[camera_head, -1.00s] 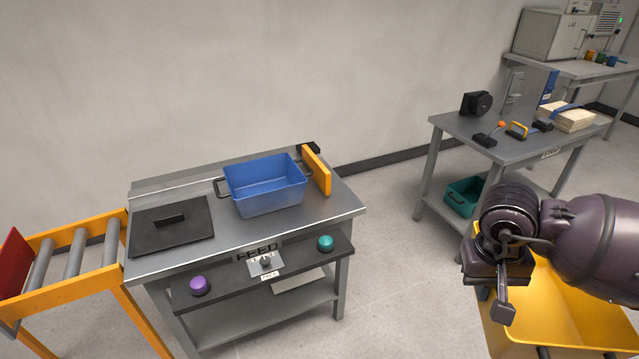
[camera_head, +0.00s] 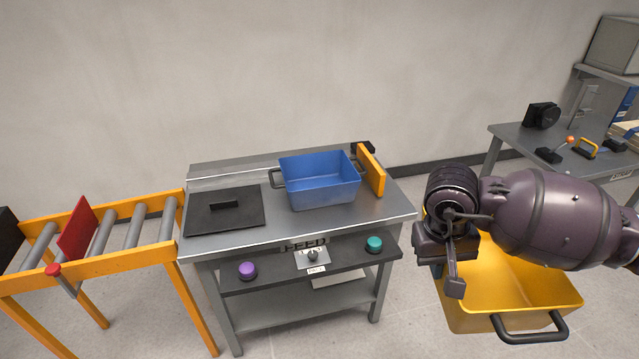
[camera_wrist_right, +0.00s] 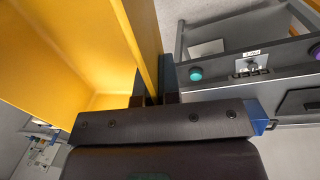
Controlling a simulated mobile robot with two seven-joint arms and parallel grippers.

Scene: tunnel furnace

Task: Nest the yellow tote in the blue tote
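The blue tote (camera_head: 322,192) stands empty and upright on the feed table, its dark handles at its left and right ends. The yellow tote (camera_head: 530,292) is open and empty, held in the air to the right of the feed table and lower than the blue tote. My right gripper (camera_head: 453,278) is at the yellow tote's left side. In the right wrist view the yellow tote's wall (camera_wrist_right: 148,45) runs down between the fingers (camera_wrist_right: 155,98), which are shut on it. The fingertips are partly hidden. My left gripper is in neither view.
The feed table (camera_head: 245,236) also bears a black lid-like plate (camera_head: 222,213) left of the blue tote and an upright orange plate (camera_head: 371,170) right of it. An orange roller conveyor (camera_head: 100,262) adjoins at left. A grey bench (camera_head: 510,137) stands at back right.

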